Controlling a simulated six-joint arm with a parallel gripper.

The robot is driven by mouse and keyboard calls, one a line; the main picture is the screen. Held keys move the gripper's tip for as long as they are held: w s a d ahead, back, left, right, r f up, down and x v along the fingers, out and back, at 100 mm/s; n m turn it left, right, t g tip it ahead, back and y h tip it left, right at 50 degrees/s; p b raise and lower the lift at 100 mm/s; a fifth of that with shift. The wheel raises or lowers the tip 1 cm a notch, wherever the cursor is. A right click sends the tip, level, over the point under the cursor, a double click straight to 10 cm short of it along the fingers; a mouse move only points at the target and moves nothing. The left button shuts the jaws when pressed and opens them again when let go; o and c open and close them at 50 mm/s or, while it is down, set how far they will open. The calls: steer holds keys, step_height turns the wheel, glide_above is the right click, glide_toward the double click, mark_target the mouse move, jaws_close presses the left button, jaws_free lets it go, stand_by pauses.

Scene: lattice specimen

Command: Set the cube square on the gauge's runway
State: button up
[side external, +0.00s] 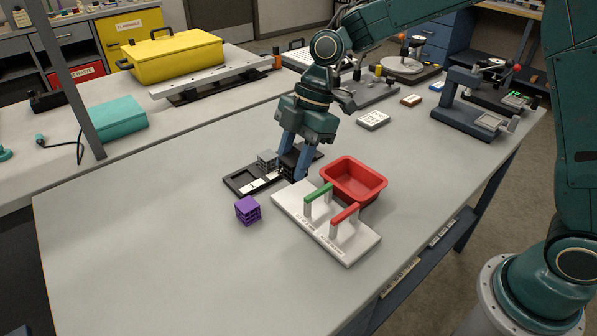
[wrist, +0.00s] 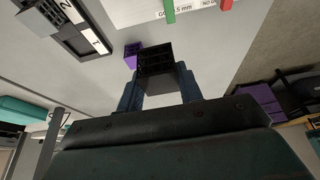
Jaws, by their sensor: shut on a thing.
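My gripper (side external: 292,163) is shut on a black lattice cube (wrist: 156,61), which sits between both fingertips in the wrist view. In the side view the dark cube (side external: 289,162) is partly covered by the fingers, near the black numbered tray; I cannot tell whether it touches anything below. The gauge (side external: 346,243) is a white plate with a green arch (side external: 319,193) and a red arch (side external: 345,214), just right of and nearer than my gripper. Its printed edge, with the green and red posts, shows at the top of the wrist view (wrist: 128,10).
The black tray (side external: 238,182) holds a grey lattice cube (side external: 267,158). A purple lattice cube (side external: 248,210) stands on the table left of the gauge. A red bin (side external: 355,178) is close behind the gauge. The front left table is clear.

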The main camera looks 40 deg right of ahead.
steer(key=w+d+f, duration=0.1)
steer(key=d+f, duration=0.1)
steer(key=w+d+f, duration=0.2)
steer(key=shift+w+d+f, duration=0.1)
steer(key=shift+d, duration=0.15)
steer(key=shift+f, duration=0.15)
steer(key=shift+f, duration=2.4)
steer(key=shift+f, duration=0.45)
steer(key=o, duration=1.5)
steer(key=shift+r, duration=0.1)
steer(key=shift+r, duration=2.45)
